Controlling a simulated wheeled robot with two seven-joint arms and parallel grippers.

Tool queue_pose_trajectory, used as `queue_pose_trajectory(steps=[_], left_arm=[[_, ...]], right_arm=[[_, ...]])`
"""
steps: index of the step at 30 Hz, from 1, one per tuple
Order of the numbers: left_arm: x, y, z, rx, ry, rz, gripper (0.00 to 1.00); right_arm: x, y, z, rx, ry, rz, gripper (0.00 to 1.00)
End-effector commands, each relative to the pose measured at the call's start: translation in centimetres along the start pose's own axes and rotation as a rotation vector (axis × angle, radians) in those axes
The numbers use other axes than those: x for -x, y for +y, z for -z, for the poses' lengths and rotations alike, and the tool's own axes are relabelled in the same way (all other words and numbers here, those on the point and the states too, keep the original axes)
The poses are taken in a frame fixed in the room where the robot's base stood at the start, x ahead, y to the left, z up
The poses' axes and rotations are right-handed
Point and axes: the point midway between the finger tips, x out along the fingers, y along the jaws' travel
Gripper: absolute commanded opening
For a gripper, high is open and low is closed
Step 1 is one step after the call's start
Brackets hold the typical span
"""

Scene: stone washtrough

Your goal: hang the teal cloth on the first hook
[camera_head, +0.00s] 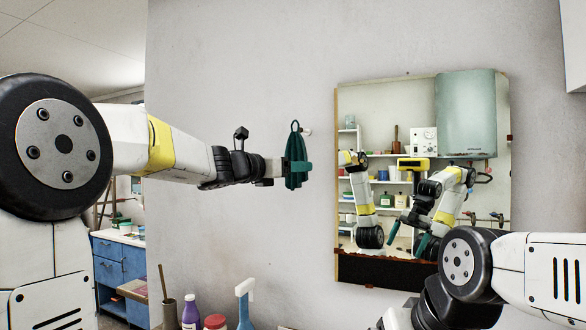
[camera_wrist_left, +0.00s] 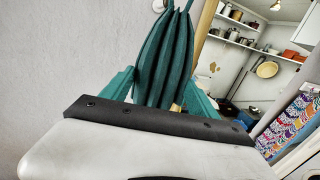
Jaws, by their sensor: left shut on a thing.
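The teal cloth (camera_head: 296,178) hangs in folds, with a dark loop (camera_head: 294,126) at its top. A small pale hook (camera_head: 307,131) shows just right of the loop. I cannot tell whether the loop is around the hook. In the left wrist view, the cloth (camera_wrist_left: 167,60) stands between the teal fingers, its top cut off by the frame edge. My right arm comes in at lower right; its gripper does not show directly.
A framed mirror (camera_head: 345,262) hangs right of the cloth and reflects my body and shelves. Below stand a purple bottle (camera_head: 191,312), a red-lidded jar (camera_head: 215,322) and a spray bottle (camera_head: 244,302). A blue cabinet (camera_head: 121,266) is at left. The wall around the cloth is bare.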

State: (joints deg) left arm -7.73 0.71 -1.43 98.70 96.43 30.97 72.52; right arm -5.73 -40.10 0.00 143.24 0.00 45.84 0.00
Motion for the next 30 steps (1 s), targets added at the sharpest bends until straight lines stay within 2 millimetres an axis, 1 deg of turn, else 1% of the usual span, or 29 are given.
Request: queue_pose_trajectory(steps=[27, 30], left_arm=[[-5.3, 1.4, 0.4, -0.001, -0.001, 0.001, 0.26], [-5.8, 1.5, 0.8, -0.001, 0.001, 0.000, 0.26]], right_arm=[[0.0, 0.0, 0.0, 0.000, 0.000, 0.000, 1.00], [0.0, 0.0, 0.0, 0.000, 0.000, 0.000, 1.00]])
